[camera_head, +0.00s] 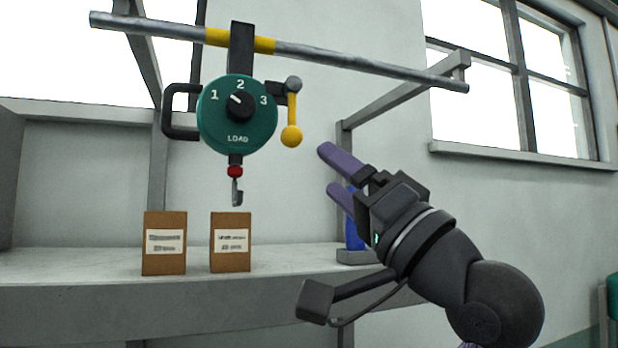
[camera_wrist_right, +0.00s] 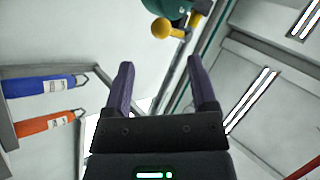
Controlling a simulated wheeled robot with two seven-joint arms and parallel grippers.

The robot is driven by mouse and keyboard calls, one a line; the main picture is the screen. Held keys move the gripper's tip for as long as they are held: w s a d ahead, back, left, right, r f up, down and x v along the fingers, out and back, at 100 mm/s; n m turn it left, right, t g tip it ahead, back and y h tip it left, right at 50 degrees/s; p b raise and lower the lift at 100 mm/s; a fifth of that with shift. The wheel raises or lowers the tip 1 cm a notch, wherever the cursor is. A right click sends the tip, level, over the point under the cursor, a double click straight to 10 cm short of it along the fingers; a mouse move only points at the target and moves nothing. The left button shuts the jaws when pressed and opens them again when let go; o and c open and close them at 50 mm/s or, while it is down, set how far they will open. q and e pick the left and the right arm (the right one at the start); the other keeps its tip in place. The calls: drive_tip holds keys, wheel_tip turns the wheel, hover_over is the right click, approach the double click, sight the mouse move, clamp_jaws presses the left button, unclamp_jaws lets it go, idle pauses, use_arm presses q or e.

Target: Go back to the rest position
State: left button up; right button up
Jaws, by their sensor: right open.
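My right gripper (camera_head: 334,172) is raised at the middle right of the head view, open and empty, its purple fingers pointing up and left. In the right wrist view its two fingers (camera_wrist_right: 158,85) stand apart with nothing between them. A green round load unit (camera_head: 237,140) with a dial marked 1, 2, 3 hangs from a rail to the left of the gripper. Its yellow lever (camera_head: 291,120) hangs down with the ball end low, apart from the fingertips. The yellow ball (camera_wrist_right: 162,28) also shows in the wrist view. My left gripper is not in view.
The grey rail (camera_head: 340,62) with a yellow band runs overhead. A hook (camera_head: 237,190) hangs below the unit. Two brown boxes (camera_head: 164,255) (camera_head: 230,257) stand on the shelf (camera_head: 80,268). A blue cylinder (camera_head: 353,236) is partly hidden behind my right gripper.

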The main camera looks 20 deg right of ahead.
drive_tip(key=shift+s+d+f, duration=0.1)
drive_tip(key=shift+s+f, duration=0.1)
drive_tip(key=shift+s, duration=0.1)
drive_tip(key=shift+w, duration=0.1)
